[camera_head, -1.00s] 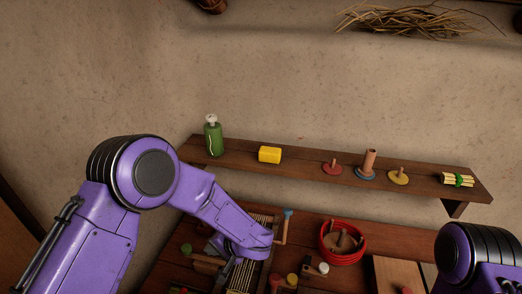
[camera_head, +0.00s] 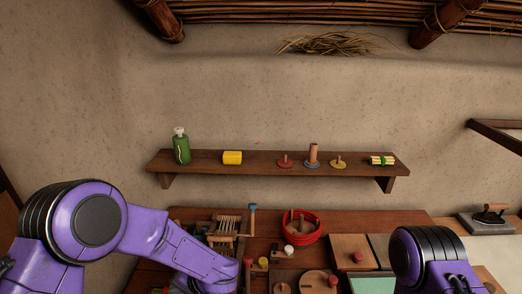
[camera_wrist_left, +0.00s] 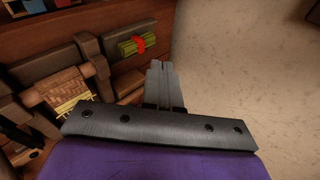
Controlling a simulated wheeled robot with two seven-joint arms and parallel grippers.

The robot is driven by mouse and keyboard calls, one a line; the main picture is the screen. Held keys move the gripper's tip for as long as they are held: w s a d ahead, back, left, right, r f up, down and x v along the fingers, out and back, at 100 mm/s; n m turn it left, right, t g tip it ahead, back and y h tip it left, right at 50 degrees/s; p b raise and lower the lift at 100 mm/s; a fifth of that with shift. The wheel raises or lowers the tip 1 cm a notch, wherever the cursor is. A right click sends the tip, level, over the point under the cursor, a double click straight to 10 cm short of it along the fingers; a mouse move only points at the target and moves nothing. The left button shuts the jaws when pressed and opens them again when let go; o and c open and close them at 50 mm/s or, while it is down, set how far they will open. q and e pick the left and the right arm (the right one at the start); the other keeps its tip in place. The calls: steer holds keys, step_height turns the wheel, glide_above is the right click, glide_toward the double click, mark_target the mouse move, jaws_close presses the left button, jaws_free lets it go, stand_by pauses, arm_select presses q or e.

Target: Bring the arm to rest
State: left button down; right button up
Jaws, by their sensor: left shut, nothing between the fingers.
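My left arm (camera_head: 165,238) comes in from the lower left and reaches over the left part of the wooden table (camera_head: 340,222). In the left wrist view, the left gripper (camera_wrist_left: 160,72) has its two grey fingers together with nothing between them. It is close to a dark wooden structure, with a green bundle with a red tie (camera_wrist_left: 138,46) to the left of the fingers. In the head view its fingertips cannot be made out. Part of my right arm (camera_head: 428,255) shows at the bottom right; its gripper is out of view.
A wall shelf (camera_head: 215,168) carries a green bottle (camera_head: 182,150), a yellow block (camera_head: 232,158), several pegged discs and a tied bundle (camera_head: 382,160). The table holds a red bowl (camera_head: 300,238), boards (camera_head: 352,252) and small items. A stone slab with a press (camera_head: 490,215) stands right.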

arm_select(q)
steer(key=s+a+f+n+t+h+b, duration=0.25)
steer(key=f+n, duration=0.25)
steer(key=f, duration=0.3)
steer(key=s+a+f+n+t+h+b, duration=0.1)
steer(key=s+a+f+n+t+b, duration=0.1)
steer(key=s+f+n+b, duration=0.35)
steer(key=s+a+f+g+h+b, duration=0.1)
steer(key=s+f+g+b, duration=0.1)
steer(key=s+f, duration=0.6)
steer(key=s+a+f+m+g+h+b, duration=0.1)
steer(key=s+f+b, duration=0.3)
steer(key=s+f, duration=0.4)
steer(key=shift+s+a+g, duration=0.45)
steer(key=shift+s+a, duration=0.05)
steer(key=shift+s, duration=0.75)
arm_select(e)
step_height(320, 180, down, 14)
steer(key=shift+w+f, duration=0.2)
steer(key=shift+f, duration=0.05)
